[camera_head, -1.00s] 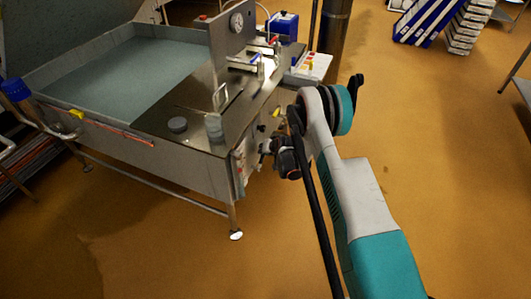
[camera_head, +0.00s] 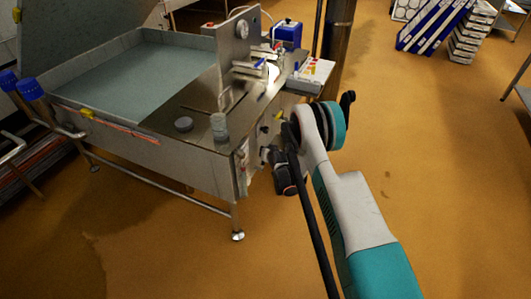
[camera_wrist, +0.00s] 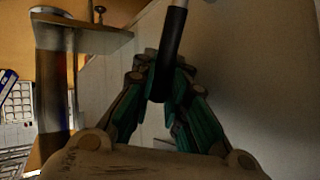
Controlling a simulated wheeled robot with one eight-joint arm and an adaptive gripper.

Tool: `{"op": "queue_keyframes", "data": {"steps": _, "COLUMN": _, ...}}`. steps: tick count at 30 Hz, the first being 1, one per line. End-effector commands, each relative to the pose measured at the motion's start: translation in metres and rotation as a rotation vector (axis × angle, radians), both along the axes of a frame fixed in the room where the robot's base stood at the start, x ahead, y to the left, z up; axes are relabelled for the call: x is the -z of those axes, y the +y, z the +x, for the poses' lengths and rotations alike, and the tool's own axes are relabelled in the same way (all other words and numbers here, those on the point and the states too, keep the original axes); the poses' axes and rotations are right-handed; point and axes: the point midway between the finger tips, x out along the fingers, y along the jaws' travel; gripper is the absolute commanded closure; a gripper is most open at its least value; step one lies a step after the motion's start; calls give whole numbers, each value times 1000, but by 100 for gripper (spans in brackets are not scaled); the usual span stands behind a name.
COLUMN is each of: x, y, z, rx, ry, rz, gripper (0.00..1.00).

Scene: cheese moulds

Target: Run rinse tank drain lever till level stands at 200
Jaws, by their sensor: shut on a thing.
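The steel tank (camera_head: 130,149) stands at left in the head view, with flat grey-blue liquid (camera_head: 135,78) in its basin. I cannot read a level number. A round dial gauge (camera_head: 242,29) stands on an upright plate; its reading is too small to tell. My gripper (camera_head: 267,155) is at the tank's right end, low on the side, its fingertips partly hidden. In the wrist view, my gripper (camera_wrist: 162,88) is shut on the black grip of a lever (camera_wrist: 169,45), between teal-padded fingers. The lever's bright metal shaft leaves the top of that view.
A blue box (camera_head: 287,33) and a white tray (camera_head: 311,75) are behind. A metal post (camera_wrist: 52,80) is left of my gripper in the wrist view.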

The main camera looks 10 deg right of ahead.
Motion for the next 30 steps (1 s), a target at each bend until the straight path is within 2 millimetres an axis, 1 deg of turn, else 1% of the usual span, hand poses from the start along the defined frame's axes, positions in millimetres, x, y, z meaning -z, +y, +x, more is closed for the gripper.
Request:
{"op": "queue_keyframes", "data": {"steps": 1, "x": 1, "y": 0, "z": -1, "rx": -1, "ry": 2, "rz": 0, "gripper": 84}}
{"op": "queue_keyframes", "data": {"steps": 2, "x": 1, "y": 0, "z": -1, "rx": -1, "ry": 2, "rz": 0, "gripper": 77}}
{"op": "queue_keyframes", "data": {"steps": 14, "x": -2, "y": 0, "z": -3, "rx": 0, "ry": 2, "rz": 1, "gripper": 77}}
{"op": "queue_keyframes", "data": {"steps": 17, "x": -8, "y": -1, "z": -11, "rx": -1, "ry": 2, "rz": 0, "gripper": 77}}
{"op": "queue_keyframes", "data": {"steps": 25, "x": -32, "y": -4, "z": -46, "rx": 0, "ry": 2, "rz": 1, "gripper": 77}}
{"op": "queue_keyframes", "data": {"steps": 30, "x": -41, "y": -6, "z": -59, "rx": 0, "ry": 2, "rz": 1, "gripper": 77}}
